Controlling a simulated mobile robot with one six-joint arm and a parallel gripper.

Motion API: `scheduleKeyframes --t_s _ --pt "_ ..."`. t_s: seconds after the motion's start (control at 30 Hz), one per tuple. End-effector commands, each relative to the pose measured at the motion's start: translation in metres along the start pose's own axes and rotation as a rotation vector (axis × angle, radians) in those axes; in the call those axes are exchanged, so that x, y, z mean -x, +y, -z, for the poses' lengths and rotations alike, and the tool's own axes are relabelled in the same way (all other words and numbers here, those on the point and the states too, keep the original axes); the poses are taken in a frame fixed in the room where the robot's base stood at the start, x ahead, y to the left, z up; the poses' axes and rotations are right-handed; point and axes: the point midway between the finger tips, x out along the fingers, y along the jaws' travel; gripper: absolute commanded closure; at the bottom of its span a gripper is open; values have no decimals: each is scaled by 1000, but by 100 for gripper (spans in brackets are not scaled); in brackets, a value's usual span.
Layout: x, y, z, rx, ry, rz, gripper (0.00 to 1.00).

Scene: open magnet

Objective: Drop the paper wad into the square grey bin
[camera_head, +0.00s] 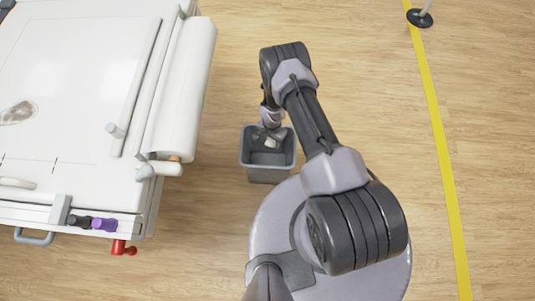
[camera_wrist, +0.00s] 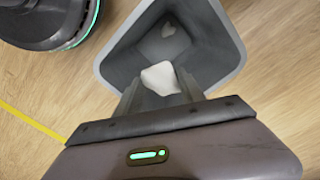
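The square grey bin (camera_head: 268,172) stands on the wooden floor, open at the top. In the wrist view the bin (camera_wrist: 108,68) opens right below the fingers. My gripper (camera_head: 270,134) points down over the bin's opening. In the wrist view, the white crumpled paper wad (camera_wrist: 160,78) sits between the two fingers of my gripper (camera_wrist: 160,90), with a finger against each side. It appears held above the bin's inside.
A white table (camera_head: 80,90) with a paper roll (camera_head: 183,90) along its edge stands left of the bin. A red handle (camera_head: 122,247) sticks out at its corner. A yellow floor line (camera_head: 440,150) and a dark post base (camera_head: 419,18) are at right.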

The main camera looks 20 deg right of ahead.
Motion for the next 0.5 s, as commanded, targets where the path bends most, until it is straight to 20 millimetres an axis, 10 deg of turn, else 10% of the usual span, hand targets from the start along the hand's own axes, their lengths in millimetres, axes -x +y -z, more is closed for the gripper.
scheduleKeyframes --t_s 0.13,0.5 --pt "0 0 0 0 0 0 29" --pt "14 -1 0 0 0 1 29"
